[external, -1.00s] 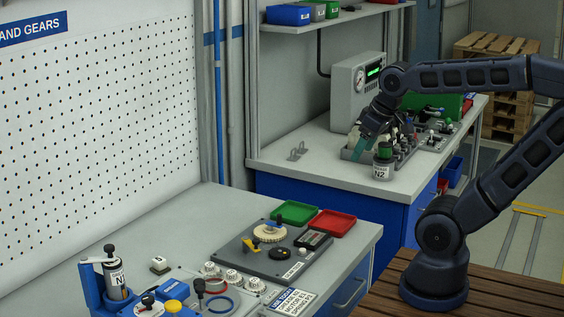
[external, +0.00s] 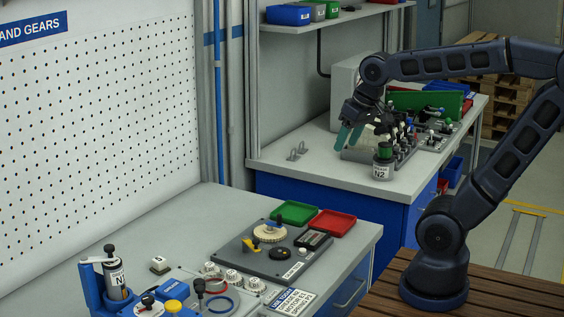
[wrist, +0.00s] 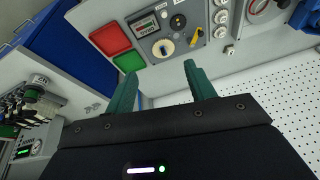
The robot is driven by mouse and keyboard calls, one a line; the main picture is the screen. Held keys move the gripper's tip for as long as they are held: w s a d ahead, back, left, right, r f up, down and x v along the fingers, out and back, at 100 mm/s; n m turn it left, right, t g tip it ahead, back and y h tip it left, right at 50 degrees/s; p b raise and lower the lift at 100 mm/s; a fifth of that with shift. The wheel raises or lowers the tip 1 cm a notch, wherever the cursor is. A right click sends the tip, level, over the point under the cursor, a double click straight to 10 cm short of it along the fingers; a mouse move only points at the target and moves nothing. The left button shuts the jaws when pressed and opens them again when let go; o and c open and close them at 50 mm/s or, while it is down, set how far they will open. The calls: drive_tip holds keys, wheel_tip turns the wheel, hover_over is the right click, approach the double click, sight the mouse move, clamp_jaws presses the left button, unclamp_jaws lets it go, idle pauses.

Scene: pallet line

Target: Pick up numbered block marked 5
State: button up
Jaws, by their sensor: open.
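A small white block (external: 160,264) with a dark mark on top sits alone on the near grey bench, left of the panels; its number is too small to read. Several white round-looking pieces (external: 233,276) stand in a row to its right, and some show at the top of the wrist view (wrist: 222,16); I cannot read a 5 on any. My gripper (external: 349,134) is open, with green fingers, above the far bench and away from these pieces. In the wrist view its fingers (wrist: 160,72) are spread with nothing between them.
A grey gear panel (external: 275,250) and green (external: 295,212) and red (external: 331,222) trays lie on the near bench. Canister N2 (external: 382,166) stands on the far bench near my gripper. Canister N1 (external: 117,280) is in a blue holder. The near bench's back left is clear.

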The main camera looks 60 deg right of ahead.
drive_tip(key=w+a+m+g, duration=0.1)
drive_tip(key=w+a+m, duration=0.1)
drive_tip(key=w, duration=0.5)
drive_tip(key=w+a+m, duration=0.3)
drive_tip(key=w, duration=0.4)
drive_tip(key=m+g, duration=0.3)
drive_tip(key=m, duration=1)
hover_over(159, 259)
wheel_tip(159, 259, down, 24)
wheel_tip(159, 259, down, 10)
drive_tip(key=shift+a+f, duration=0.1)
drive_tip(key=shift+f, duration=0.1)
drive_tip(key=c, duration=0.8)
